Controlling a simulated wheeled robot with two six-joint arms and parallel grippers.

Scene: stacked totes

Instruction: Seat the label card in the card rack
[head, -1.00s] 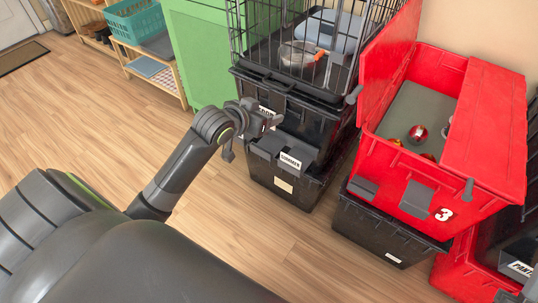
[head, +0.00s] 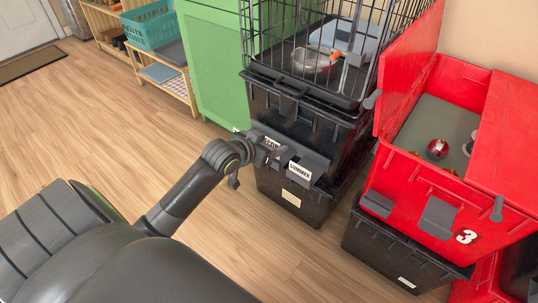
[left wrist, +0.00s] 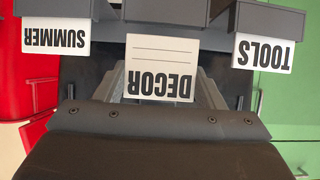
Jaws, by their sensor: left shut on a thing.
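The label card (left wrist: 160,75), white and reading DECOR, appears upside down in the middle of the left wrist view. My left gripper (head: 270,156) is shut on it. The card rack (left wrist: 165,12) is grey, with pockets at the top of that view. The card's lined end meets the middle pocket's edge; I cannot tell how deep it goes. More of it shows than of its neighbours, SUMMER (left wrist: 55,40) and TOOLS (left wrist: 265,52). In the head view the rack (head: 309,160) is at the front of a black tote, with SUMMER (head: 299,171) visible. My right gripper is not in view.
Black totes (head: 290,197) are stacked under a wire cage (head: 340,45). A red tote (head: 410,190) marked 3 stands open to the right on another black tote. A green cabinet (head: 212,60) is behind. The wooden floor to the left is clear.

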